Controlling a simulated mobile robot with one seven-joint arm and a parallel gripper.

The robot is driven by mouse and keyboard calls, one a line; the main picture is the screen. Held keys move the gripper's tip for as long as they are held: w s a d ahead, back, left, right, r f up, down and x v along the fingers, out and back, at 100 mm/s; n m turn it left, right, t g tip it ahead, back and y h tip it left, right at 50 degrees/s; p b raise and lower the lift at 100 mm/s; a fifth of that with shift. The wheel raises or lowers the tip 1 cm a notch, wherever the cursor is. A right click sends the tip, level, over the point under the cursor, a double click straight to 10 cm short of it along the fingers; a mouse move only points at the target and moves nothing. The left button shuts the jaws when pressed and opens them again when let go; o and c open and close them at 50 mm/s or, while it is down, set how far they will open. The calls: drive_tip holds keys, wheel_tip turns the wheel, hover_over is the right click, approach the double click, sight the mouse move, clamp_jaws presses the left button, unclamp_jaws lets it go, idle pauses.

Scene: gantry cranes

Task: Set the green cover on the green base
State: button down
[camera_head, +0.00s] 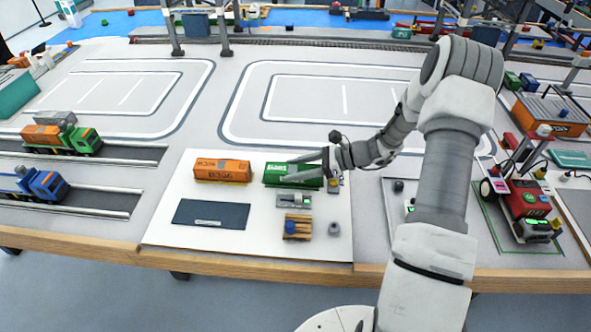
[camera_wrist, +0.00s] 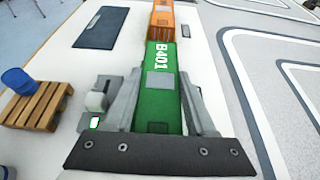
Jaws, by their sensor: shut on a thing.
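A long green box marked B401 (camera_head: 276,173) lies on the white board, and I take it as the green cover. It also shows in the wrist view (camera_wrist: 160,75), running away from me. My gripper (camera_head: 289,170) reaches in from the right, with one finger along each long side of the green box. In the wrist view my gripper (camera_wrist: 160,88) is shut on it. I cannot make out a separate green base; any part under the box is hidden. I cannot tell whether the box touches the board.
An orange box (camera_head: 222,170) is left of the green one, close to its end. Trucks (camera_head: 62,138) stand far left.

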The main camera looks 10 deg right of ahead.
drive_tip(key=shift+r, duration=0.1)
drive_tip(key=shift+c, duration=1.1)
unclamp_jaws()
drive_tip(key=shift+r, duration=0.1)
drive_tip(key=p+v, duration=0.1)
drive_tip(key=v, duration=1.1)
